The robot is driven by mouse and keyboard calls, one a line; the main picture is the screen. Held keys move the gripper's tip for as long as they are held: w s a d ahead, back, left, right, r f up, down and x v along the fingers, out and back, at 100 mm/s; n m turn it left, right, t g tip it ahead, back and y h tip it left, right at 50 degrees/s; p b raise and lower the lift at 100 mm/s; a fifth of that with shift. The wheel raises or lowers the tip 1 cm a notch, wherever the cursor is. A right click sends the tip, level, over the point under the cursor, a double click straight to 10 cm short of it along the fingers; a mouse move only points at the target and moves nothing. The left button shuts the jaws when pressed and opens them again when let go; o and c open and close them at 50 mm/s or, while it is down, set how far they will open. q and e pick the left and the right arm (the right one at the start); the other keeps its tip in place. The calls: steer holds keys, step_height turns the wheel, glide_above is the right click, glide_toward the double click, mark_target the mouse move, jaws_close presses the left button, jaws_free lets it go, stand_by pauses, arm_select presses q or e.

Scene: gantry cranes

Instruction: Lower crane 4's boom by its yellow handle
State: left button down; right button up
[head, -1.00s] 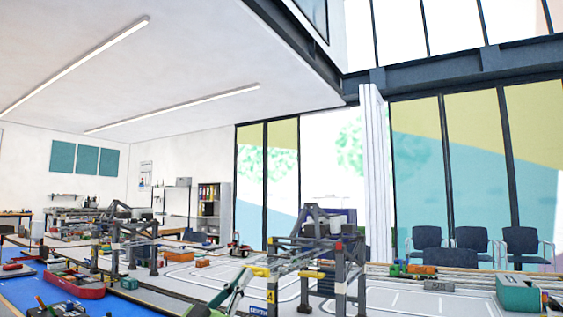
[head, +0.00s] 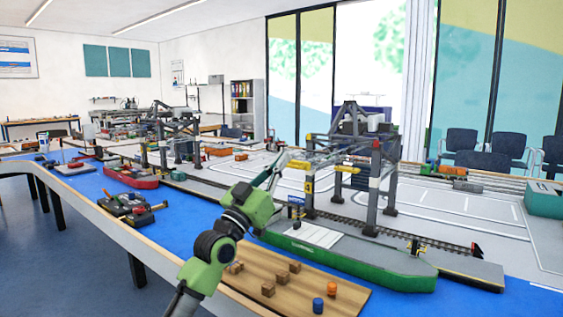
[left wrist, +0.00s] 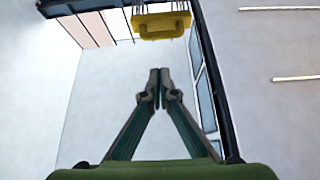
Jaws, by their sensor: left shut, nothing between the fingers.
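Crane 4 (head: 374,190) is a grey gantry crane with a yellow number 4 plate (head: 309,187) on its near leg. Its boom reaches left from the frame over the green ship. A yellow handle (head: 297,164) shows near the boom's outer end. My left gripper (head: 280,154) is shut and empty, its fingers pointing up beside the handle. In the left wrist view, the shut fingertips (left wrist: 160,73) sit below a yellow block-like part (left wrist: 160,25), with a visible gap between them. My right gripper is not in view.
A green ship (head: 365,262) lies on the blue water strip below the crane. A wooden board (head: 335,290) with small blocks is at the near edge. Another gantry crane (head: 178,146) and a red ship (head: 130,176) stand further left.

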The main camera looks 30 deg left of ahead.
arm_select(q)
steer(key=s+f+b, duration=0.1)
steer(key=s+f, duration=0.5)
steer(key=f, duration=0.1)
steer(key=shift+a+f, duration=0.3)
steer(key=shift+f, duration=0.05)
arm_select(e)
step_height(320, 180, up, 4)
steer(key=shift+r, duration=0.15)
